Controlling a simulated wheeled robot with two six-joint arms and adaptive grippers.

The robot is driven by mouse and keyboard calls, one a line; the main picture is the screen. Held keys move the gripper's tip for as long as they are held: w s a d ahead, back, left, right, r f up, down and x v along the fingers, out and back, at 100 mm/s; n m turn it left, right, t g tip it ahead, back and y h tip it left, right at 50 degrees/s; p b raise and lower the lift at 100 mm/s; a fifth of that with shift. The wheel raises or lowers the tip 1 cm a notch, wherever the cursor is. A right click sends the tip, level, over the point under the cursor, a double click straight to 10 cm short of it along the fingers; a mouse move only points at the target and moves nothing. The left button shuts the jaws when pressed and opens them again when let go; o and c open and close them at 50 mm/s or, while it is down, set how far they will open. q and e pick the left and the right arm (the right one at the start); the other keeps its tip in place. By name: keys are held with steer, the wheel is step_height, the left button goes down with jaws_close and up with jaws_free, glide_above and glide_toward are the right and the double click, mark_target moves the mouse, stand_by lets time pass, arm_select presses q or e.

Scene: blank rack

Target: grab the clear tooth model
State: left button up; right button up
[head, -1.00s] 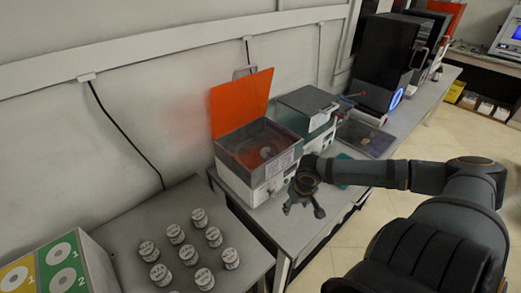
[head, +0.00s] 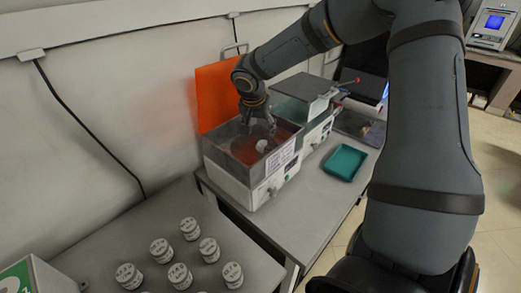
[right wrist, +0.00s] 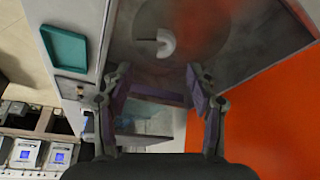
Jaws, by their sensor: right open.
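A pale, arch-shaped tooth model (head: 261,146) lies inside the open box machine (head: 228,178), which has a raised orange lid (head: 212,95). In the right wrist view the tooth model (right wrist: 166,43) shows as a whitish curved piece on the grey box floor, beyond the fingertips. My right gripper (head: 260,127) points down at the box opening, just above and beside the model. In the right wrist view my right gripper (right wrist: 158,84) has its fingers spread, with nothing between them. My left gripper is not in view.
A second box machine (head: 305,88) stands right behind the first. A teal tray (head: 346,162) lies on the bench to the right. Several white-lidded jars (head: 190,229) stand on the nearer table. The raised lid rises close beside my right gripper.

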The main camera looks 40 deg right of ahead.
glide_above(260, 146)
steer(key=s+a, duration=0.1)
steer(key=a, duration=0.1)
steer(key=f, duration=0.4)
steer(key=shift+s+d+f, duration=0.1)
steer(key=shift+s+d, duration=0.05)
steer(key=shift+d, duration=0.05)
steer(key=shift+f, duration=0.1)
steer(key=shift+f+p, duration=0.3)
steer(key=shift+f, duration=0.05)
steer(key=x, duration=0.1)
steer(key=p+x, duration=0.1)
steer(key=x, duration=0.1)
steer(key=shift+a+f, duration=0.2)
steer(key=shift+f, duration=0.15)
steer(key=shift+w+d+f, duration=0.15)
steer(key=shift+w+f, duration=0.15)
steer(key=shift+w, duration=0.05)
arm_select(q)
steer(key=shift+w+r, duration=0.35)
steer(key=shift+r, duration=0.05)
arm_select(e)
steer(key=shift+s, duration=0.15)
steer(key=shift+r, duration=0.1)
steer(key=shift+c, duration=1)
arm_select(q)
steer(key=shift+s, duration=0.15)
arm_select(e)
steer(key=c, duration=0.8)
